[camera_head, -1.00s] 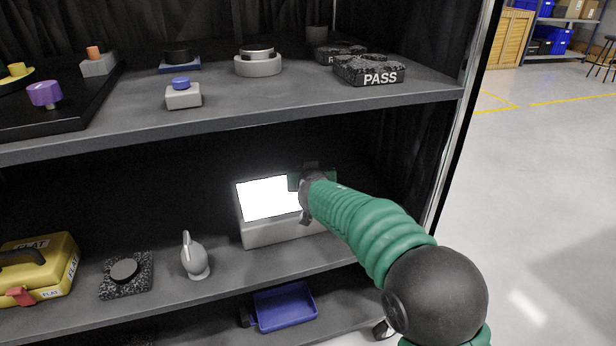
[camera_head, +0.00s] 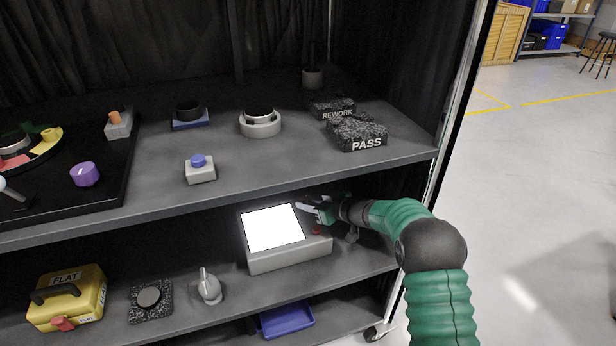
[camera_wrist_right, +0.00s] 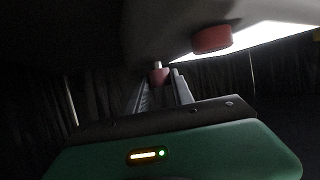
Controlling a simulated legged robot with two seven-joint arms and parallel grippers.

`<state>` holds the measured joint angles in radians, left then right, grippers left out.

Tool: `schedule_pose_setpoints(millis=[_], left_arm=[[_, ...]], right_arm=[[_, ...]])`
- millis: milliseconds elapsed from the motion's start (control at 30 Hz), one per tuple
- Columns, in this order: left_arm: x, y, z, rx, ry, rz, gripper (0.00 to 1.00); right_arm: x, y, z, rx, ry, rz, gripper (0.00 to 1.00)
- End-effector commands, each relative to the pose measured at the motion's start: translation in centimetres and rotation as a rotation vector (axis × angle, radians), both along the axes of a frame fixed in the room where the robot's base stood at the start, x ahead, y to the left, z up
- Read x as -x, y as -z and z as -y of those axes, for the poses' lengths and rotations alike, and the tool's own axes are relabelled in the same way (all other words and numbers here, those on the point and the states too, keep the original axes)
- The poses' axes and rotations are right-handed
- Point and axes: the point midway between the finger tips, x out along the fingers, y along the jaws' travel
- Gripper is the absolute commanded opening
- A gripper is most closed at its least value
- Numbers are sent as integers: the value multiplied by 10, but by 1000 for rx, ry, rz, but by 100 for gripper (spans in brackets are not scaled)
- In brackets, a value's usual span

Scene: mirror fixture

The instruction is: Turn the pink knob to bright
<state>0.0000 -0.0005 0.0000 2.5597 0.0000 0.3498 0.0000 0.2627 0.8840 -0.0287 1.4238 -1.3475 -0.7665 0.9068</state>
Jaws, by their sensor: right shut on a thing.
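A light grey box (camera_head: 290,257) with a bright white lit panel (camera_head: 272,229) stands on the middle shelf. A small red-pink knob (camera_head: 316,231) shows on its right part, below my right gripper (camera_head: 306,208). In the right wrist view, this wider knob (camera_wrist_right: 212,40) is apart from the fingers. A second, smaller red-pink knob (camera_wrist_right: 158,76) with a pale tip sits between the fingertips of my right gripper (camera_wrist_right: 160,86), which is shut on it. The head view hides this held knob behind the gripper. My left gripper is not in view.
The upper shelf (camera_head: 330,178) overhangs the box closely. A blue bin (camera_head: 286,319) is below. The shelf post is close to my right arm.

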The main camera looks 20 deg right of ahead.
Motion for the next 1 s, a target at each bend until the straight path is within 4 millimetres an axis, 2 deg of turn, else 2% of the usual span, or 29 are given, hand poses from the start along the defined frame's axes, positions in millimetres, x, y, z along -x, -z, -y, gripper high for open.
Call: schedule_pose_setpoints(millis=[33, 200, 300, 433, 600, 1000], left_arm=[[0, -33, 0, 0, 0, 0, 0], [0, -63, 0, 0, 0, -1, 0], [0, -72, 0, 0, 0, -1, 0], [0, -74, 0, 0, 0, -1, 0], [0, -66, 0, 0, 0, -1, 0], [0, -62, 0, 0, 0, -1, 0]], right_arm=[[-1, -15, 2, -2, -26, -1, 0], [-2, -10, 4, -2, -133, 6, 0], [-3, -7, 5, -3, -194, 11, 0], [-5, -3, 6, -3, -268, 13, 0], [-6, 0, 8, -4, -345, 15, 0], [-5, -3, 7, 1, -412, 8, 0]])
